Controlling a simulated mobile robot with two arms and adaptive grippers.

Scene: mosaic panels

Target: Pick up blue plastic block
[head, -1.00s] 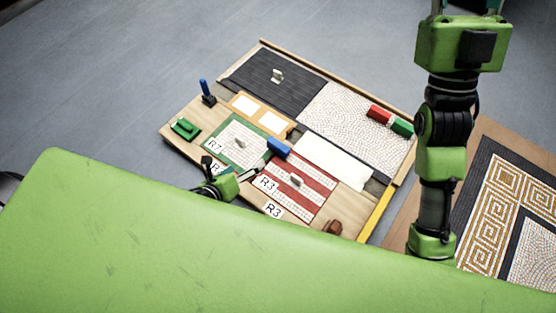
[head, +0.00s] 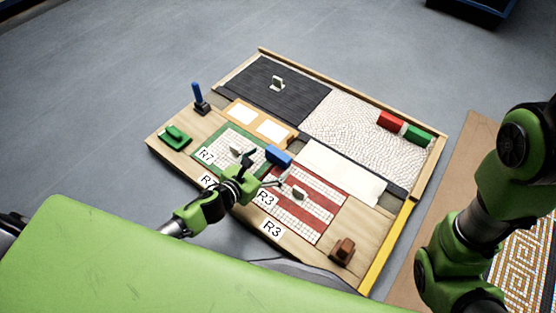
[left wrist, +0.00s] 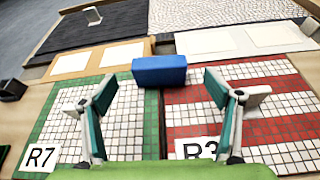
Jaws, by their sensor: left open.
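The blue plastic block (head: 278,155) lies on the board between the green-bordered panel and the red-striped panel, at their far edge. In the left wrist view the blue block (left wrist: 160,70) is ahead, centred between the fingertips and beyond them. My left gripper (head: 268,180) is open and empty, on the near side of the block and apart from it. In the left wrist view its two fingers (left wrist: 170,95) are spread wide over the tiled panels. My right arm is at the right of the head view; its gripper is not seen.
A red block (head: 390,121) and a green block (head: 417,135) are at the far right of the board. A blue-handled stamp (head: 199,98), a green tool (head: 175,136) and a brown piece (head: 342,250) stand on the wooden border. Small handles stick up from the panels.

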